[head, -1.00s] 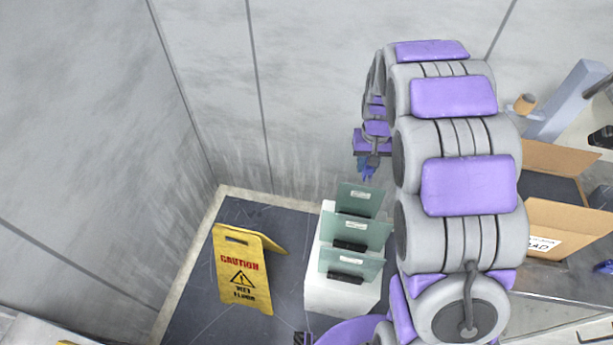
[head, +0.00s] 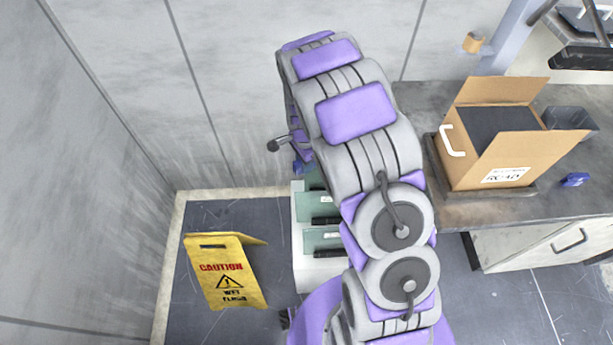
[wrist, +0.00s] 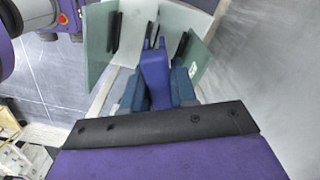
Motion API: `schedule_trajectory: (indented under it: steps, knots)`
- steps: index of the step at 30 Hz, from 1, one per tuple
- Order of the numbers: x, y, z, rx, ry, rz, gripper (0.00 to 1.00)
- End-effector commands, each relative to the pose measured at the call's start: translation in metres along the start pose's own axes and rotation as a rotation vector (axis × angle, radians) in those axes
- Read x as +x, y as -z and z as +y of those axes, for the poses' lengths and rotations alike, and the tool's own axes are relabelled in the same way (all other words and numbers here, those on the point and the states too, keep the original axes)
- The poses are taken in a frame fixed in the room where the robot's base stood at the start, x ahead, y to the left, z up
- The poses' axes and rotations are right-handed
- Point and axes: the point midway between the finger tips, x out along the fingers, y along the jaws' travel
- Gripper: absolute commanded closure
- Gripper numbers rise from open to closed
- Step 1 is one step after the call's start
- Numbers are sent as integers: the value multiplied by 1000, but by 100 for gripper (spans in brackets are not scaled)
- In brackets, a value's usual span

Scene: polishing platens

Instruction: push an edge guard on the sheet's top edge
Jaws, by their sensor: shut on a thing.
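My gripper (wrist: 157,88) has dark blue fingers, shut on a blue edge guard (wrist: 154,72) with two prongs pointing toward the sheets. In the head view, my gripper is mostly hidden near the rear sheet. I cannot tell whether the guard touches a sheet.
A yellow wet-floor sign (head: 225,272) stands left of the stand. Walls close in behind and at the left. At the right, a grey bench (head: 470,212) carries an open cardboard box (head: 495,150) and a small blue piece (head: 575,180).

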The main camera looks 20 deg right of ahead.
Motion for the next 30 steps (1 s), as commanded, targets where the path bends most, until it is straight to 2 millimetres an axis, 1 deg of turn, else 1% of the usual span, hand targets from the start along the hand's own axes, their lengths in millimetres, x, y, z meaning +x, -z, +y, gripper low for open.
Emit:
schedule_trajectory:
  steps: [1, 6, 9, 12, 20, 30]
  knots:
    - [13, 0, 4, 75, -6, 1, 100]
    - [38, 1, 10, 307, -8, 7, 100]
    - [47, 1, 12, 396, -6, 11, 100]
    - [51, 2, 13, 450, -5, 13, 100]
    - [59, 2, 14, 476, -4, 14, 100]
    - [84, 2, 14, 473, -4, 14, 100]
